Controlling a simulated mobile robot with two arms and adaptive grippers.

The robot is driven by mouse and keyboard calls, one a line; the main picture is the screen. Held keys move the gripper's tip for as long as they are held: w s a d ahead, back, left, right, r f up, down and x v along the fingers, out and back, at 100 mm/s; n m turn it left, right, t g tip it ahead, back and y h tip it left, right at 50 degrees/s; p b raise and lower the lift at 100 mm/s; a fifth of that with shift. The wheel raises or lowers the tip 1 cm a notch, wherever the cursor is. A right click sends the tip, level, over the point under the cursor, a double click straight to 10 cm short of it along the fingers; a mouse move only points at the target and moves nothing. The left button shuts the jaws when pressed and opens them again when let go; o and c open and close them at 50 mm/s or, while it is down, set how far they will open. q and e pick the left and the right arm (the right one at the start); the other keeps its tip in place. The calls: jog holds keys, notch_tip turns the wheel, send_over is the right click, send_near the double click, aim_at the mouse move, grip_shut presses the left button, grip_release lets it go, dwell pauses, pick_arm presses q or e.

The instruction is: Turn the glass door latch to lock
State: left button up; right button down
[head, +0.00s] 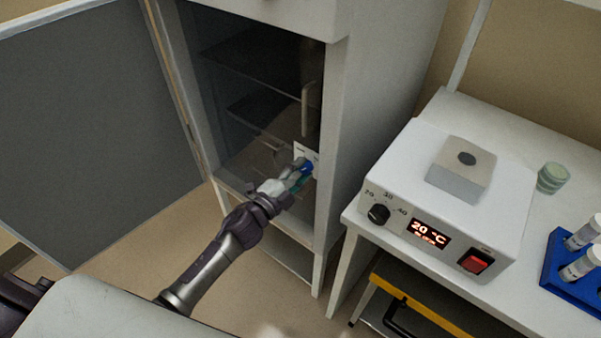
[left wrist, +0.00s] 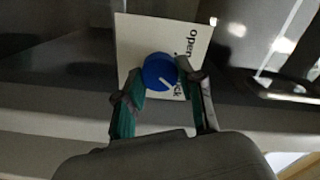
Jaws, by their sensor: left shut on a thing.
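The latch is a round blue knob (head: 308,167) on a white plate at the right edge of the cabinet's dark glass door (head: 262,75). In the left wrist view the knob (left wrist: 160,72) has a short white mark on its lower part, and the plate (left wrist: 130,40) reads "open" above, with a partly covered word ending in "ck" below. My left gripper (head: 300,178) reaches in from the lower left. Its two fingers (left wrist: 160,88) are shut on the knob, one on each side. The glass door sits closed in its frame. My right gripper is not in view.
The cabinet's solid outer door (head: 90,130) stands open at left. A pale vertical handle (head: 306,108) is above the latch. At right, a white bench holds a heater unit (head: 430,235) reading 20 °C, a green cup (head: 552,178) and a blue tube rack (head: 565,275).

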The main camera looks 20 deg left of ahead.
pick_arm(q)
jog(key=shift+f+m, duration=0.1)
jog(key=shift+m, duration=0.8)
jog(key=o, duration=1.1)
jog(key=shift+o, duration=0.2)
jog(key=v, duration=1.2)
